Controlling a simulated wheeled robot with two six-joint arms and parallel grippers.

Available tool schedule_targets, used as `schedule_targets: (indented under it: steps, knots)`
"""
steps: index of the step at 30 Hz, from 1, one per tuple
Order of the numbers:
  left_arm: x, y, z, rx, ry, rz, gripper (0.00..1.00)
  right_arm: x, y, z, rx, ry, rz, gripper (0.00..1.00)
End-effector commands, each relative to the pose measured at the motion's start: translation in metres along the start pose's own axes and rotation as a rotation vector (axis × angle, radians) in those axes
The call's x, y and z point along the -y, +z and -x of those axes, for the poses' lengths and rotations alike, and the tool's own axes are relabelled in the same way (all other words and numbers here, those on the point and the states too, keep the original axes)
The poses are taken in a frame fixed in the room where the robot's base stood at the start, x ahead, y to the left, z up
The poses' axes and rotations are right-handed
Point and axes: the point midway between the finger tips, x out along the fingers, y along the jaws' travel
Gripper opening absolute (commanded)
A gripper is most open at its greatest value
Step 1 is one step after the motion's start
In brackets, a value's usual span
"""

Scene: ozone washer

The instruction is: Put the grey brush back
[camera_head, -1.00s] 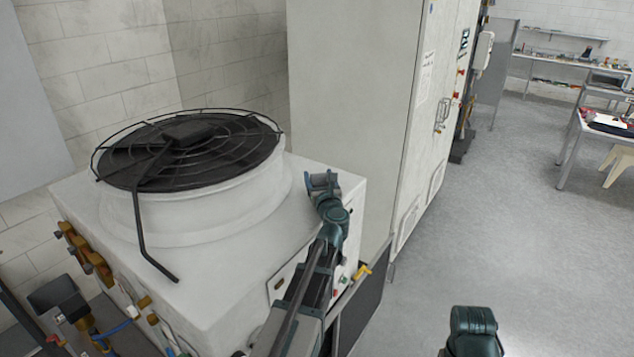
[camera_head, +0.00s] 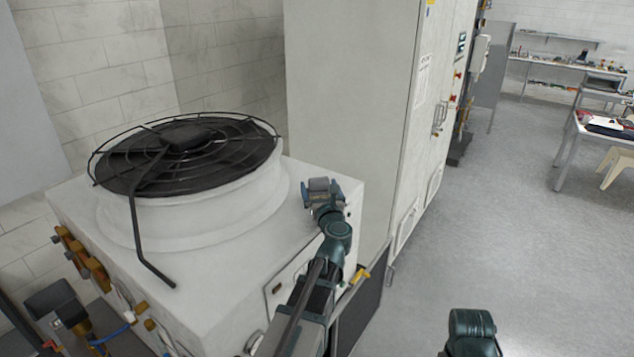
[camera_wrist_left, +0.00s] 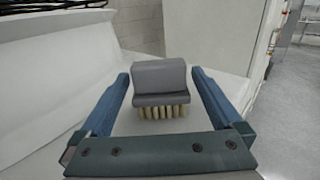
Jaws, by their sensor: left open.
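The grey brush (camera_wrist_left: 160,82) rests on the white top of the fan unit, its pale bristles downward. In the head view the brush (camera_head: 319,184) shows near the right corner of that top, just beyond my left gripper. My left gripper (camera_wrist_left: 160,78) is open, with a blue finger on each side of the brush and a visible gap on both sides. In the head view the left gripper (camera_head: 320,192) is small and partly merges with the brush. My right gripper is out of view; only a dark green part of that arm shows at the bottom.
The fan unit (camera_head: 235,290) carries a round black fan guard (camera_head: 190,155) with a bent black rod hanging from it. A tall pale cabinet (camera_head: 350,100) stands right behind. Open grey floor (camera_head: 530,220) lies to the right, with worktables farther off.

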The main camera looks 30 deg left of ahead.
Motion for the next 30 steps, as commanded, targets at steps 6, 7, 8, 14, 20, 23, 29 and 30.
schedule_targets:
  steps: [6,7,8,14,20,23,29,30]
  knots:
    - [-0.002,0.0,0.049,0.0,-0.001,0.0,1.0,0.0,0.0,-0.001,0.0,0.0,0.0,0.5]
    - [-0.002,0.0,0.054,0.0,-0.002,0.0,1.0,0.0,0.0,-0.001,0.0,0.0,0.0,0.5]
    - [-0.001,0.0,0.058,0.0,-0.002,0.0,1.0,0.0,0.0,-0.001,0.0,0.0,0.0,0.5]
    - [0.0,0.0,0.077,0.0,-0.001,0.0,1.0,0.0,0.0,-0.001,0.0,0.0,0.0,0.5]
    - [0.0,0.0,0.081,0.0,0.0,0.0,1.0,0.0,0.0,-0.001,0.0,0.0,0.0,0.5]
    - [0.0,0.0,0.081,0.0,0.0,0.0,1.0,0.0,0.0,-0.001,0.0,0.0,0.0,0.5]
    - [0.0,0.0,0.081,0.0,0.0,0.0,1.0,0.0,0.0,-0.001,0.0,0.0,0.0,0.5]
    - [0.0,0.0,0.081,0.0,0.0,0.0,1.0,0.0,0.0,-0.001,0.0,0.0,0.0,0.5]
